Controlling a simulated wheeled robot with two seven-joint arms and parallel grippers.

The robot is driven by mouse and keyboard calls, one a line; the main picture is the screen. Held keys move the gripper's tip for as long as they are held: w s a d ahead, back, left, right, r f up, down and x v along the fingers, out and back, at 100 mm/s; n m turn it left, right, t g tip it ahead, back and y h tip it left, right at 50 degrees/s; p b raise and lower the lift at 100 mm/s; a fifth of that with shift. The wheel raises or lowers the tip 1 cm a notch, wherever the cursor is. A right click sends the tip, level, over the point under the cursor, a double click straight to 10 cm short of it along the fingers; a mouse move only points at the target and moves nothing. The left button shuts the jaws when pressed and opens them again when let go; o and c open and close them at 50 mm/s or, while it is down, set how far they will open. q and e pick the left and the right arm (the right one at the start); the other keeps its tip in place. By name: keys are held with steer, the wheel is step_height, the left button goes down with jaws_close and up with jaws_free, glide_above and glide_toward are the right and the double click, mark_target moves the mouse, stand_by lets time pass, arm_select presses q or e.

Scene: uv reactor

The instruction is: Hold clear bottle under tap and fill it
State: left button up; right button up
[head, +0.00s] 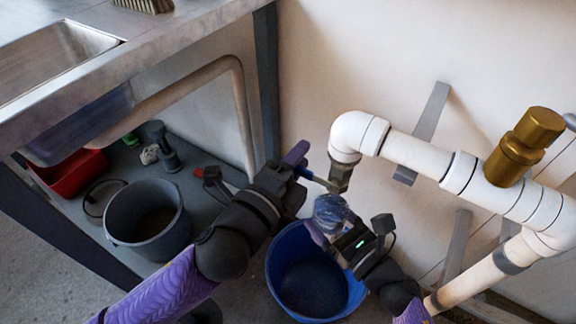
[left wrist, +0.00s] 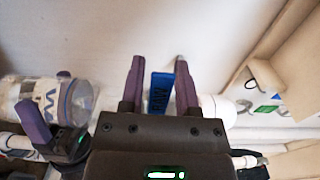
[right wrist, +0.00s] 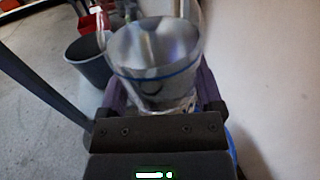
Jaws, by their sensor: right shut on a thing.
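The clear bottle (head: 329,211) is held upright or nearly so beneath the tap outlet (head: 340,178) at the end of the white pipe. My right gripper (head: 332,235) is shut on it. In the right wrist view the bottle (right wrist: 152,65) stands between the purple fingers, with a blue band around it. My left gripper (head: 300,163) is beside the tap. In the left wrist view the tap's blue handle (left wrist: 161,92), lettered RAW, lies between the open fingers (left wrist: 158,80), with a gap on the left side. Water flow cannot be made out.
A blue bucket (head: 275,262) stands below the bottle. A grey bucket (head: 112,222) and a red bin (head: 72,172) sit under the steel sink bench (head: 180,38). A white pipe with a brass valve (head: 513,150) runs along the wall at right.

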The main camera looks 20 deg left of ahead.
arm_select(q)
steer(key=v, duration=1.1)
steer(key=shift+s, duration=0.2)
steer(key=shift+a+r, duration=0.1)
steer(key=shift+r+p, duration=0.4)
steer(key=shift+r, duration=0.15)
arm_select(e)
steer(key=s+d+f, duration=0.1)
steer(key=s+d, duration=0.1)
steer(key=s, duration=0.9)
steer(key=shift+s+d, duration=0.15)
steer(key=shift+s, duration=0.25)
